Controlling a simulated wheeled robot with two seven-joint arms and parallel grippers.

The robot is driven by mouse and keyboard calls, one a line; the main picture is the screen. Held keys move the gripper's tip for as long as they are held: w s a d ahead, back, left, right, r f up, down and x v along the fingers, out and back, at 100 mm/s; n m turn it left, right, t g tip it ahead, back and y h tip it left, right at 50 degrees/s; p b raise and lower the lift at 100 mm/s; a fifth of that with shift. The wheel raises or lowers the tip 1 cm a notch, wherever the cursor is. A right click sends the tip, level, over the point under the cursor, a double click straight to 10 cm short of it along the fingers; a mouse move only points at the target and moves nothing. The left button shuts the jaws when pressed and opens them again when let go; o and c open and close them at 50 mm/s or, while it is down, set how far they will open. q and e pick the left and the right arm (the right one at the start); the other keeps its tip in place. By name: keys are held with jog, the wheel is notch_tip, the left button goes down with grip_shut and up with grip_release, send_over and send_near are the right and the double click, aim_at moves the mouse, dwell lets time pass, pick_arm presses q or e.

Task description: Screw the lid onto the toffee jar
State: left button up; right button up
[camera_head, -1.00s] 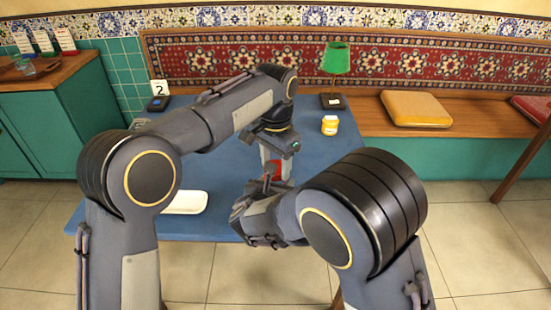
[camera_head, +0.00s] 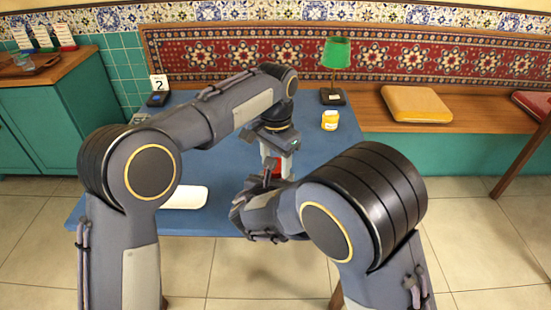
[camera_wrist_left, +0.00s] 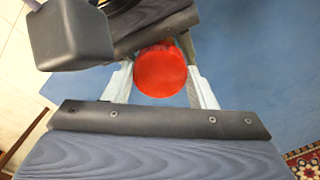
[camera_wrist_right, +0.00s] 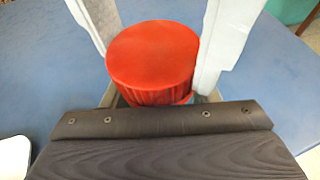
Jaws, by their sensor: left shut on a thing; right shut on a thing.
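The red lid (camera_wrist_left: 160,70) is round, with a ribbed side that shows in the right wrist view (camera_wrist_right: 152,60). My left gripper (camera_head: 277,158) reaches down from above, its pale fingers shut on opposite sides of the lid. My right gripper (camera_head: 268,180) comes in low from the front right and is shut at the toffee jar, just below the lid. The jar's body is hidden by the grippers and the lid. I cannot tell how far the lid sits down on it.
The blue table (camera_head: 325,165) has free room to the right. A white dish (camera_head: 185,197) lies at the left. A yellow jar (camera_head: 330,120) and a green lamp (camera_head: 336,57) stand at the back right. A bench (camera_head: 445,120) is behind.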

pick_arm(q)
jog(key=shift+f, duration=0.1)
jog(key=o, duration=0.9)
jog(key=shift+o, duration=0.2)
jog(key=shift+s+d, duration=0.1)
jog(key=shift+r, duration=2.3)
jog(key=shift+c, duration=0.4)
